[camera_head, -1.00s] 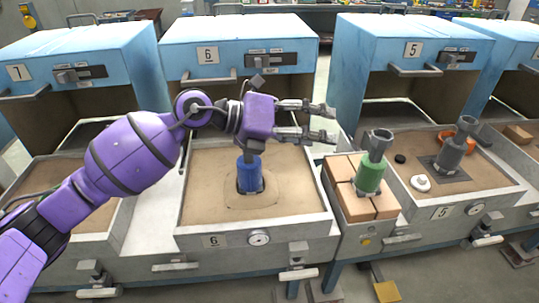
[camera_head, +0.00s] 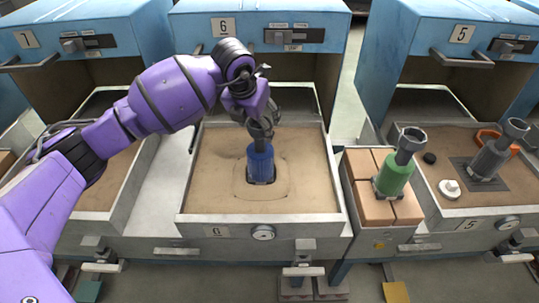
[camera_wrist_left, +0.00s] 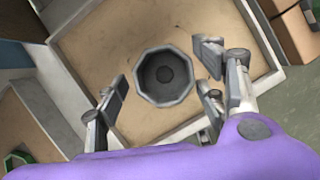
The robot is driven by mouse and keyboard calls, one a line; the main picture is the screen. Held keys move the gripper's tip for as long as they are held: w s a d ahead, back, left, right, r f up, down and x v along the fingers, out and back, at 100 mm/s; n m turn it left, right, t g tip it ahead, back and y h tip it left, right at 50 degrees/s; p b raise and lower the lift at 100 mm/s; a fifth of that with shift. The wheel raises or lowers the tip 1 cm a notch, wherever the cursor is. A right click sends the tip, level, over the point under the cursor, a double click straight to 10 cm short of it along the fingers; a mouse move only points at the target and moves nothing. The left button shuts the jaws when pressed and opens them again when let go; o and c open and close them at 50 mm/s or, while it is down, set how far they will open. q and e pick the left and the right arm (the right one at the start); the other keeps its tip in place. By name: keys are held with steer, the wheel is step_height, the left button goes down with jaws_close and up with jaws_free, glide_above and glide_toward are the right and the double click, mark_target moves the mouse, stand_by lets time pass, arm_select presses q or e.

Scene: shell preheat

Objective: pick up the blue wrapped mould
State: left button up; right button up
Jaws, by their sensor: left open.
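The blue wrapped mould (camera_head: 260,163) stands upright in the sand tray (camera_head: 195,217) marked 6. In the left wrist view its grey, round-cornered open top (camera_wrist_left: 165,75) faces the camera. My left gripper (camera_head: 262,132) is over the mould's top, pointing down, and partly hides it in the head view. In the left wrist view the open fingers (camera_wrist_left: 160,92) lie on either side of and near the cup's lower edge. I cannot tell whether they touch it. My right gripper is not in view.
A green wrapped mould (camera_head: 393,178) stands on bricks (camera_head: 373,208) right of the tray. A grey mould (camera_head: 490,160), a white disc (camera_head: 449,189) and an orange ring are in tray 5. A blue oven housing (camera_head: 262,15) stands behind tray 6.

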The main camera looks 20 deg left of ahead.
arm_select(q)
steer(key=shift+x, duration=0.95)
steer(key=shift+r, duration=0.1)
jaws_close()
